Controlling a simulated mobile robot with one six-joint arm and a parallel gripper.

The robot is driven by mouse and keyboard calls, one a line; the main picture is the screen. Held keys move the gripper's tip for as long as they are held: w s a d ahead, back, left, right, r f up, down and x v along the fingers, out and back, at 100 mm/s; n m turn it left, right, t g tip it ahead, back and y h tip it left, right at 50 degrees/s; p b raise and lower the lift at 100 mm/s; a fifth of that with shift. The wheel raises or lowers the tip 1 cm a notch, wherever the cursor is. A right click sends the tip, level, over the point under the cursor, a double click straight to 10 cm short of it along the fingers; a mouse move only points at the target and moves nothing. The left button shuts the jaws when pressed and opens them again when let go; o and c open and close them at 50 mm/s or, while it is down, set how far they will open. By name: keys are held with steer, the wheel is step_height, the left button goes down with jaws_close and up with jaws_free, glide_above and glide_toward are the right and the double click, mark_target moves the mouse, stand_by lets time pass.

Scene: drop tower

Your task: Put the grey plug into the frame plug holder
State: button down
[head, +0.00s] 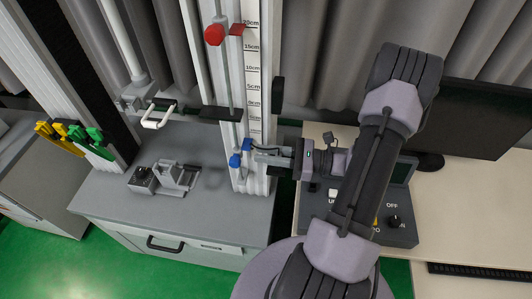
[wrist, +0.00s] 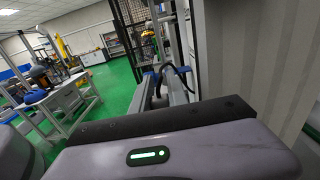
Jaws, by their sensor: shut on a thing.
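My gripper (head: 262,153) is at the lower part of the drop tower frame (head: 240,180), at the right side of its upright. It also shows in the wrist view (wrist: 166,86), with its fingers reaching forward. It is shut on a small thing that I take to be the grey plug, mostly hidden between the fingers. A dark cable (wrist: 162,74) curves by the fingertips. Blue parts (head: 247,144) are right at the fingertips. I cannot make out the frame plug holder itself, or whether the plug touches it.
A blue knob (head: 234,160) and a red knob (head: 214,34) sit on the tower. A control box (head: 370,229) stands below my arm on the right desk. Metal fixtures (head: 177,178) stand on the grey cabinet (head: 110,197). Yellow and green clamps (head: 75,139) hang at left.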

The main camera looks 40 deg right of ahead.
steer(key=shift+f, duration=0.2)
steer(key=c, duration=1.2)
jaws_free()
steer(key=shift+s, duration=0.1)
steer(key=p+v, duration=0.2)
steer(key=v, duration=1.5)
steer(key=shift+d, duration=0.2)
